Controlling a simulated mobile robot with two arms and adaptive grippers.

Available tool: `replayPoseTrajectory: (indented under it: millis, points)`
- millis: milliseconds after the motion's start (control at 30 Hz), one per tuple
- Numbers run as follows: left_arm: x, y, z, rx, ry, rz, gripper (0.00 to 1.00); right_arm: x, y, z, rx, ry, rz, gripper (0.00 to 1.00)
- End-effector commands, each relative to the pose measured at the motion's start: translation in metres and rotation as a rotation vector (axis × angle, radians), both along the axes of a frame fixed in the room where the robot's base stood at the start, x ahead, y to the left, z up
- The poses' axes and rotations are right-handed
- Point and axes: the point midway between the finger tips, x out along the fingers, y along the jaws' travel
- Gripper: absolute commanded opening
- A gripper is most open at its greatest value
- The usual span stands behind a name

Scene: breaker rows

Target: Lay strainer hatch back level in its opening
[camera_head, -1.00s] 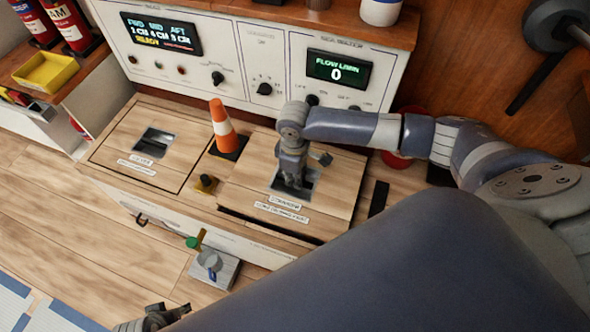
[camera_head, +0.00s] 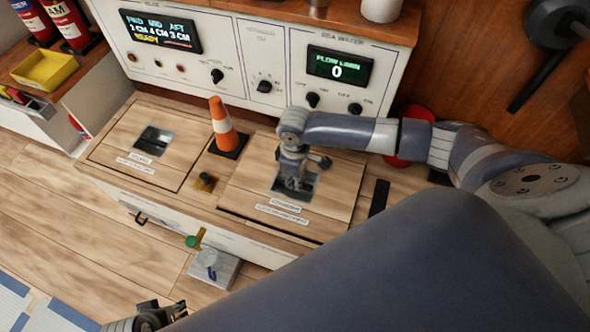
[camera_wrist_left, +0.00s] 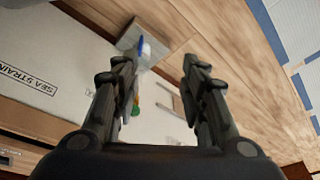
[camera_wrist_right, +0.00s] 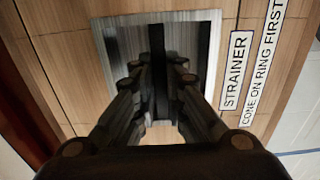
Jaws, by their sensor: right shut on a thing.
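The strainer hatch (camera_head: 240,190) is a wooden panel with a recessed metal pull and a label on the right part of the bench top. It appears nearly level with the surrounding top, with a thin dark line along its edge. My right gripper (camera_head: 293,185) is above the pull recess. In the right wrist view its fingers (camera_wrist_right: 158,75) are shut on the bar inside the metal recess (camera_wrist_right: 205,45), beside the "STRAINER" label (camera_wrist_right: 235,70). My left gripper (camera_wrist_left: 160,75) is open and empty, low in front of the bench; it shows partly in the head view (camera_head: 150,318).
An orange cone (camera_head: 222,125) stands on a black base between the strainer hatch and another closed hatch (camera_head: 125,150). A control panel (camera_head: 285,60) rises behind. A grey box with a blue handle (camera_head: 212,268) and a green knob (camera_head: 191,241) are at the bench front.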

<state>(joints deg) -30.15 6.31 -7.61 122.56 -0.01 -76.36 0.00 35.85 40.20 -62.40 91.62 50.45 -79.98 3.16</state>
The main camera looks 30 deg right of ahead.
Motion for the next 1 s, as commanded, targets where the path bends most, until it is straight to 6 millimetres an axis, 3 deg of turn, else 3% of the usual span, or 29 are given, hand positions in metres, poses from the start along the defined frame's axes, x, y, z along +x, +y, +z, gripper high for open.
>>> replayPoseTrajectory:
  millis: [967, 1000]
  points:
    - [-0.004, 0.001, 0.028, 0.001, -0.012, -0.001, 0.4, 0.002, 0.001, -0.021, 0.003, -0.005, -0.001, 0.0]
    - [-0.003, 0.001, 0.031, 0.002, -0.015, 0.0, 0.4, 0.002, 0.001, -0.021, 0.003, -0.005, -0.001, 0.16]
